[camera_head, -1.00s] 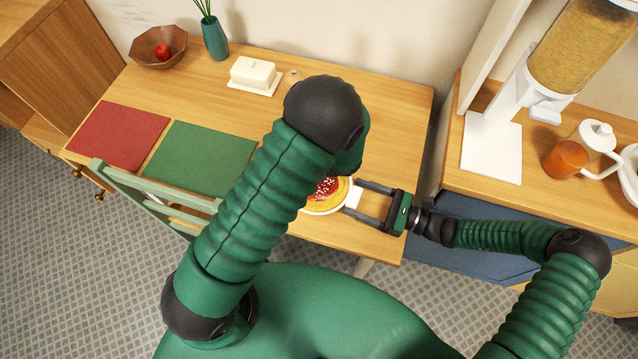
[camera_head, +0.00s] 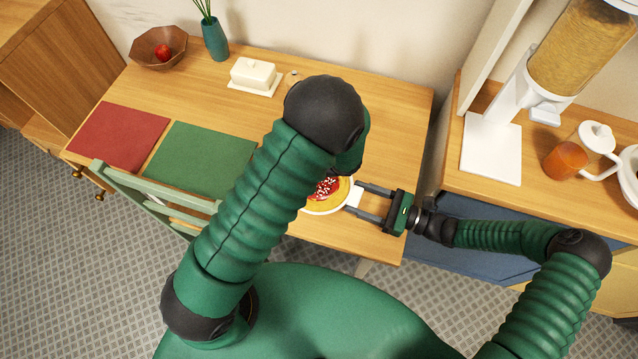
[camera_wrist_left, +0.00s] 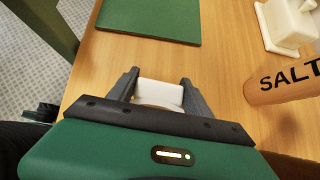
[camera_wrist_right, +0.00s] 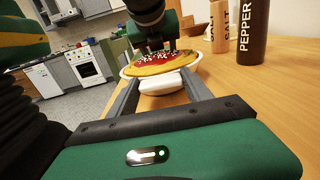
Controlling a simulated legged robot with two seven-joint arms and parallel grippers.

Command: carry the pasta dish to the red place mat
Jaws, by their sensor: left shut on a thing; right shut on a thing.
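The pasta dish (camera_head: 334,203) is a white dish with yellow pasta, red sauce and white bits. It is at the near right part of the wooden table, partly hidden by my left arm in the head view. My right gripper (camera_head: 357,195) is shut on its right white handle (camera_wrist_right: 160,83). My left gripper (camera_wrist_left: 158,84) is shut on the opposite white handle (camera_wrist_left: 160,95); my arm hides this gripper in the head view. I cannot tell whether the dish touches the table. The red place mat (camera_head: 118,136) lies bare at the table's left end.
A green mat (camera_head: 200,158) lies between the red mat and the dish. A pale green chair (camera_head: 150,190) stands at the near edge. A butter dish (camera_head: 254,76), bowl (camera_head: 158,47), vase (camera_head: 215,38), salt shaker (camera_wrist_left: 285,82) and pepper shaker (camera_wrist_right: 253,32) stand on the table.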

